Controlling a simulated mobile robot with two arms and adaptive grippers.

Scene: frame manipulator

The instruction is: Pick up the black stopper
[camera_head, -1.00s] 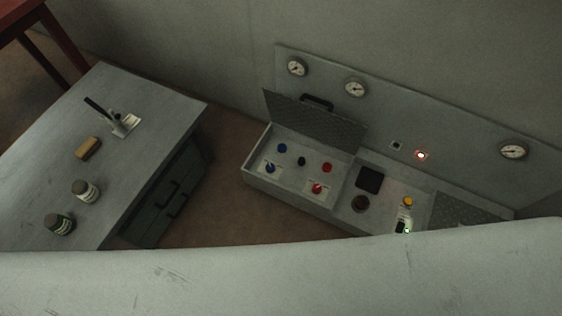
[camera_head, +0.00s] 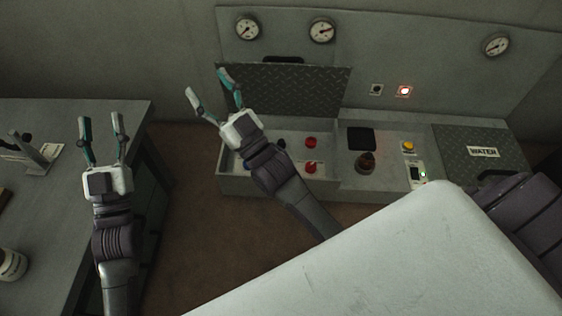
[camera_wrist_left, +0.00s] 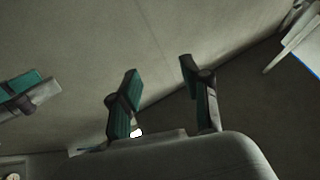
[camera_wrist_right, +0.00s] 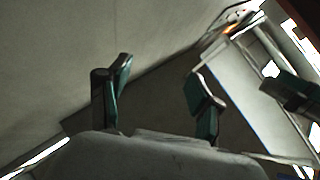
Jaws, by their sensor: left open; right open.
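In the head view, a small black round piece (camera_head: 280,143) sits in the open left compartment of the wall console, partly beside my right gripper's wrist. A dark brownish round piece (camera_head: 365,162) stands on the console's middle panel. I cannot tell for certain which of them is the black stopper. My right gripper (camera_head: 207,82) is open and empty, above the compartment's left end and in front of its raised lid. My left gripper (camera_head: 100,118) is open and empty over the right part of the workbench. Neither wrist view clearly shows a stopper.
Two red knobs (camera_head: 311,142) sit in the compartment. A black square (camera_head: 361,138), a yellow button (camera_head: 408,147) and a lid marked WATER (camera_head: 483,152) lie to the right. The raised lid (camera_head: 300,90) stands behind. The workbench (camera_head: 70,200) is at left.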

